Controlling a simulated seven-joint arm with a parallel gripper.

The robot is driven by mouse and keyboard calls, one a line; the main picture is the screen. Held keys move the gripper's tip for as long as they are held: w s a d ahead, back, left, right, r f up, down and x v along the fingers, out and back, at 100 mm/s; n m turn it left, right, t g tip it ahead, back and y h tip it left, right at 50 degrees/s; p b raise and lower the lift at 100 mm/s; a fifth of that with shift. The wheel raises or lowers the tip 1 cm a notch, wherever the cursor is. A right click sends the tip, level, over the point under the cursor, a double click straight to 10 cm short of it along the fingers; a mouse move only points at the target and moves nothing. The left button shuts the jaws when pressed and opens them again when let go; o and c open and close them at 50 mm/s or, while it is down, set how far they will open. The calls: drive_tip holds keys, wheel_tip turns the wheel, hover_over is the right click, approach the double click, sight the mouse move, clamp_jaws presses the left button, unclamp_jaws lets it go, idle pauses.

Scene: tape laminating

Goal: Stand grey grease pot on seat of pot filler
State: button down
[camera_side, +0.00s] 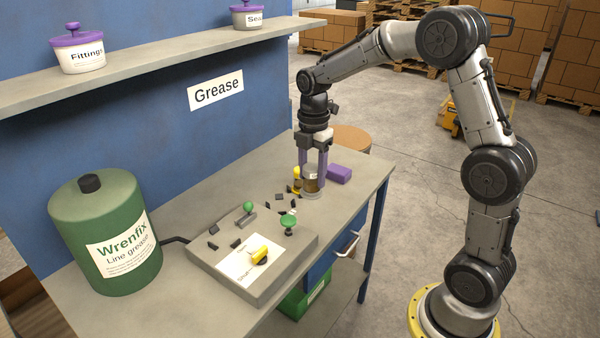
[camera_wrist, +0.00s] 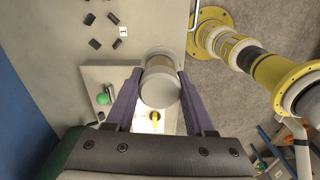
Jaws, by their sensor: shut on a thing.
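The grease pot (camera_side: 312,184), grey with a brownish band and a pale label, is upright between the purple fingers of my gripper (camera_side: 313,172). In the wrist view, my gripper (camera_wrist: 160,82) is shut on the pot (camera_wrist: 159,91), whose round pale top faces the camera. In the side view the pot is low over the far right part of the bench; I cannot tell whether its base touches the surface. The pot filler (camera_side: 228,258) is a grey slab with green knobs and a yellow lever (camera_side: 259,256), nearer and to the left. I cannot make out its seat clearly.
Several small dark pieces (camera_side: 268,197) lie between pot and filler. A large green grease drum (camera_side: 105,240) stands at left. The bench edge is close on the right.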

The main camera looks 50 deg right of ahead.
drive_tip(key=shift+s+a+r, duration=0.15)
drive_tip(key=shift+s+r, duration=0.15)
drive_tip(key=shift+s, duration=0.3)
drive_tip(key=a+r+n, duration=0.1)
drive_tip(key=a+r, duration=0.1)
drive_tip(key=a, duration=0.5)
drive_tip(key=a+r+n, duration=0.2)
drive_tip(key=a+r, duration=0.1)
drive_tip(key=a, duration=0.5)
drive_tip(key=w+a+f, duration=0.1)
drive_tip(key=w+f, duration=0.2)
drive_tip(key=w, duration=0.1)
drive_tip(key=w+a+f, duration=0.1)
drive_tip(key=w+f, duration=0.2)
drive_tip(key=w, duration=0.2)
drive_tip(key=w+a+f, duration=0.1)
drive_tip(key=w+f, duration=0.3)
drive_tip(key=shift+w+f, duration=0.1)
drive_tip(key=shift+w, duration=0.25)
drive_tip(key=shift+w+f, duration=0.1)
drive_tip(key=shift+f, duration=1.5)
